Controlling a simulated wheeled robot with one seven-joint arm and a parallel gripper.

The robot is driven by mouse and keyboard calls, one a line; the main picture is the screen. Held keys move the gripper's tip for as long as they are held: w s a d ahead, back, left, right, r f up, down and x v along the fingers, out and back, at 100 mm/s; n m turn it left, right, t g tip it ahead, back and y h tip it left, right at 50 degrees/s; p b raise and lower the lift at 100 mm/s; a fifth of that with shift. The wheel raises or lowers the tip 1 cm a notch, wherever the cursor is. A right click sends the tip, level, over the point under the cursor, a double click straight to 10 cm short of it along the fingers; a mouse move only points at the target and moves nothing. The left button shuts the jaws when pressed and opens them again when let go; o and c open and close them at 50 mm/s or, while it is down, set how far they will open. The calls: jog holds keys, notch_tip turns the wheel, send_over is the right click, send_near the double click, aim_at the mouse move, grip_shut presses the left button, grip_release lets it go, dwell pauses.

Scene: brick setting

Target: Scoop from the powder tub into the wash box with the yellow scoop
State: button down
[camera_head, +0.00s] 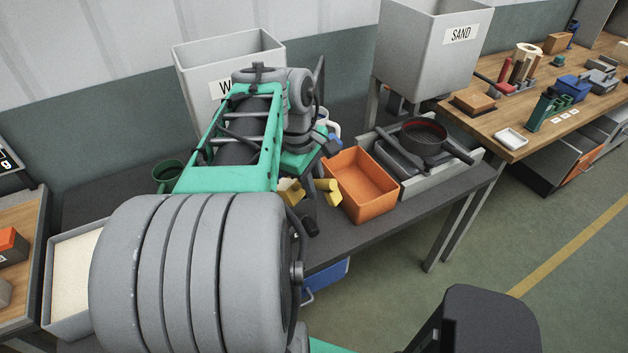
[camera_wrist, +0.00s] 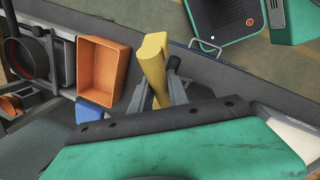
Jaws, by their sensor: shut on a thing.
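The yellow scoop (camera_wrist: 153,65) is between the fingers of my gripper (camera_wrist: 158,92) in the wrist view, with the jaws shut on it. In the head view only yellow parts of the scoop (camera_head: 328,188) show beside my arm, left of the orange box. The orange box (camera_head: 364,186) stands open on the dark table; its inside looks empty, and it also shows in the wrist view (camera_wrist: 103,68). A pale box of cream-white powder (camera_head: 75,270) is at the lower left, partly behind my arm. I cannot tell whether the scoop holds powder.
A grey bin marked "W" (camera_head: 190,62), its label partly hidden, and a grey SAND bin (camera_head: 432,50) stand behind. A black-and-red sieve (camera_head: 423,137) sits on a grey tray right of the orange box. A green cup (camera_head: 168,173) stands left. The floor at right is clear.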

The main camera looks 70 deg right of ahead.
jog(key=shift+w+d+r+g+p, duration=0.2)
jog(key=shift+w+p, duration=0.3)
jog(key=shift+p, duration=0.5)
jog(key=shift+w+d+r+g+p, duration=0.1)
jog(key=shift+w+r+g+p, duration=0.35)
jog(key=shift+p, duration=0.55)
jog(key=shift+w+d+r+g+p, duration=0.15)
jog(key=shift+w+p, duration=0.4)
jog(key=shift+p, duration=0.45)
jog(key=shift+w+f, duration=0.1)
